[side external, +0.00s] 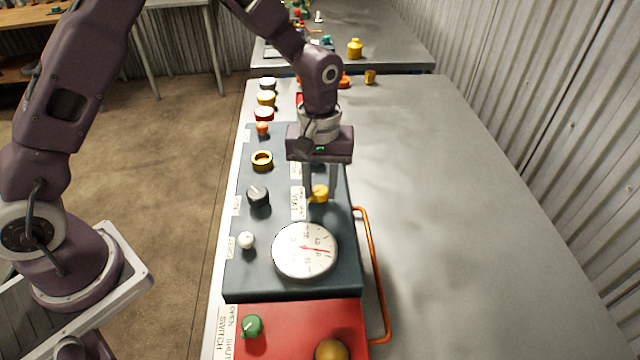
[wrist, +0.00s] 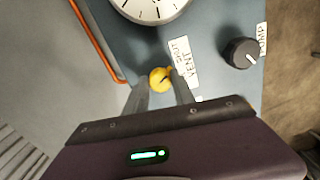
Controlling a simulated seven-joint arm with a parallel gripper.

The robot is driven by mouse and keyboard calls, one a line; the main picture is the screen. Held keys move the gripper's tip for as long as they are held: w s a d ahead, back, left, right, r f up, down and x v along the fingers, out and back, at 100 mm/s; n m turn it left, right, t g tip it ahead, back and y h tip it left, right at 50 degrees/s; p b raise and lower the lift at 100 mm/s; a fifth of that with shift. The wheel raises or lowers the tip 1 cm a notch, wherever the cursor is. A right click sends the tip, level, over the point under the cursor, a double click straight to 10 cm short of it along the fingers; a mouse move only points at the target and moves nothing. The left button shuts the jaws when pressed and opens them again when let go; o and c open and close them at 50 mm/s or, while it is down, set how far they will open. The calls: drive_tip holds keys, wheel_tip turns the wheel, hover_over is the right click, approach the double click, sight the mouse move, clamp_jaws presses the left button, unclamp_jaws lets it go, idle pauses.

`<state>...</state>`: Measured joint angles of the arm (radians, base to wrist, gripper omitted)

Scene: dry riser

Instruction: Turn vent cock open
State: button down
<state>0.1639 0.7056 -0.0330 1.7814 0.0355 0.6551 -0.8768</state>
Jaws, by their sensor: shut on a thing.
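The vent cock is a small yellow knob (side external: 320,192) on the dark grey panel (side external: 285,285), beside a white label that reads VENT and SHUT. It also shows in the wrist view (wrist: 160,78), with a dark pointer line on its top. My gripper (side external: 320,196) points down over the panel with its two fingers around the knob. In the wrist view the fingers (wrist: 162,88) sit on either side of the knob, shut on it. The fingers hide part of the knob's sides.
A white round gauge (side external: 305,250) with a red needle stands close to the knob. A black knob (side external: 258,195), a white knob (side external: 247,240) and a brass ring (side external: 262,160) are to the left. An orange rail (side external: 374,270) runs along the panel's right.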

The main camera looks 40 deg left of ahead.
sight(319, 190)
drive_tip(key=m, duration=1.1)
drive_tip(key=shift+m, duration=1.8)
drive_tip(key=c, duration=1.1)
unclamp_jaws()
drive_tip(key=shift+o, duration=0.2)
wheel_tip(319, 190, up, 7)
drive_tip(key=shift+r, duration=0.1)
drive_tip(key=shift+a, duration=0.1)
